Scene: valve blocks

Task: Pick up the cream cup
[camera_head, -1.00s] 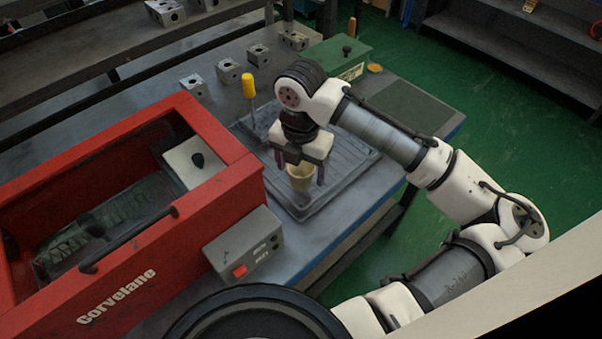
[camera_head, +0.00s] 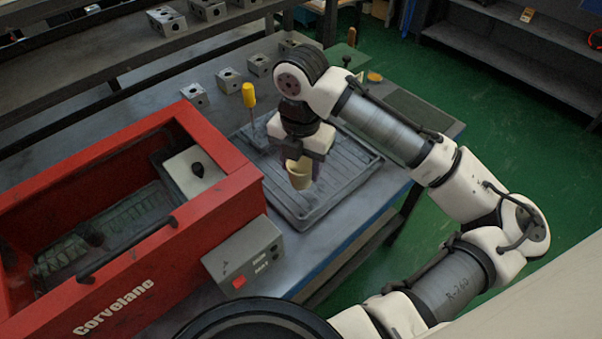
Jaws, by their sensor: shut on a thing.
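The cream cup (camera_head: 299,174) is between the fingers of my gripper (camera_head: 301,168), which is shut on it. The cup looks slightly tilted and appears to be above the grey ribbed tray (camera_head: 345,184). My gripper points down from the arm, and its dark fingers show on both sides of the cup. The side of the cup away from the camera is hidden.
A yellow-handled tool (camera_head: 249,96) stands upright at the tray's far left. A red machine (camera_head: 222,198) with a grey control box (camera_head: 245,258) fills the left. Several grey valve blocks (camera_head: 228,79) line the back. The tray's right side is clear.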

